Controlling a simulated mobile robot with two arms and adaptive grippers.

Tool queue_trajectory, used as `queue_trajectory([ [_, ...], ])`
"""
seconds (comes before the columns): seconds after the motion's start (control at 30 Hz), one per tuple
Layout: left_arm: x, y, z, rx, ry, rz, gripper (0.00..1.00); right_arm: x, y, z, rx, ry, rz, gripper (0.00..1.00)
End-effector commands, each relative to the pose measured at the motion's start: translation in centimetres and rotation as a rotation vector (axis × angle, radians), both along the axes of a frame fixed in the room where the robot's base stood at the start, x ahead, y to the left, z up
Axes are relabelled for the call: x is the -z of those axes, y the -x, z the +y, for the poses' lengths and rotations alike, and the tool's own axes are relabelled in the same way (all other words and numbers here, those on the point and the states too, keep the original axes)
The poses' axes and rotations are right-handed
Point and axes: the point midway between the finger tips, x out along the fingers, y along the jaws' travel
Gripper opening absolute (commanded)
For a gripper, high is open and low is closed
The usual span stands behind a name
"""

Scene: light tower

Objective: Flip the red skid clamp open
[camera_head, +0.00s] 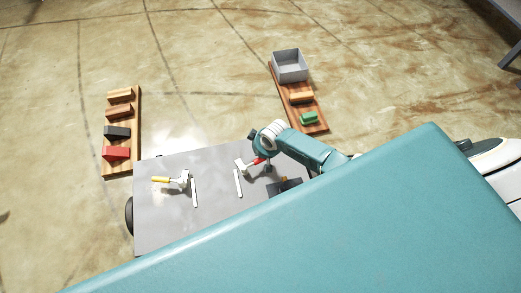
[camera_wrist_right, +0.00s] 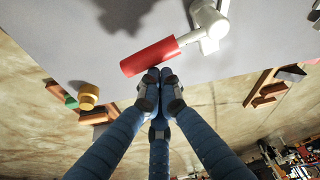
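The red skid clamp has a red cylindrical handle (camera_head: 259,160) and a white body (camera_head: 242,167), on the grey skid table (camera_head: 215,212). In the right wrist view the red handle (camera_wrist_right: 150,57) lies slanted, joined to the white clamp body (camera_wrist_right: 210,22). My right gripper (camera_head: 266,167) is beside the red handle. In the wrist view its fingertips (camera_wrist_right: 160,77) are together, right by the handle's lower edge; nothing shows between them, and I cannot tell whether they touch the handle. My left gripper is not in view.
A yellow-handled clamp (camera_head: 161,180) stands at the table's left. White bars (camera_head: 194,192) lie on the table, and a dark piece (camera_head: 284,187) sits at its right. Wooden boards with coloured blocks (camera_head: 116,153) and a grey bin (camera_head: 290,66) stand beyond on the floor.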

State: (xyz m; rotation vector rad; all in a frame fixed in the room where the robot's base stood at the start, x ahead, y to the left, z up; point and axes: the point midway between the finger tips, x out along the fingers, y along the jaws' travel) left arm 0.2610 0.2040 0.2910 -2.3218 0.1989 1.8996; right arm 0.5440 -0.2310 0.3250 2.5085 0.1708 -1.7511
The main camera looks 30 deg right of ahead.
Motion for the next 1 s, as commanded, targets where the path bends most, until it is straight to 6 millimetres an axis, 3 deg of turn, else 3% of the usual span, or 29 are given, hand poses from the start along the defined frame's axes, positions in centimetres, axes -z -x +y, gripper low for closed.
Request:
queue_trajectory([
  [0.27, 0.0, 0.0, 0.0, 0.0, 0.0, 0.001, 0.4, -2.2, 0.8, -0.2, -0.002, 0.0, -0.002, 0.0],
  [0.7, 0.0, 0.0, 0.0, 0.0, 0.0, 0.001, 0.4, -9.2, 3.3, -0.5, -0.001, 0.001, -0.003, 0.0],
  [1.0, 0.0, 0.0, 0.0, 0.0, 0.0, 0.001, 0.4, -11.2, 4.1, -0.6, 0.001, 0.0, -0.001, 0.0],
])
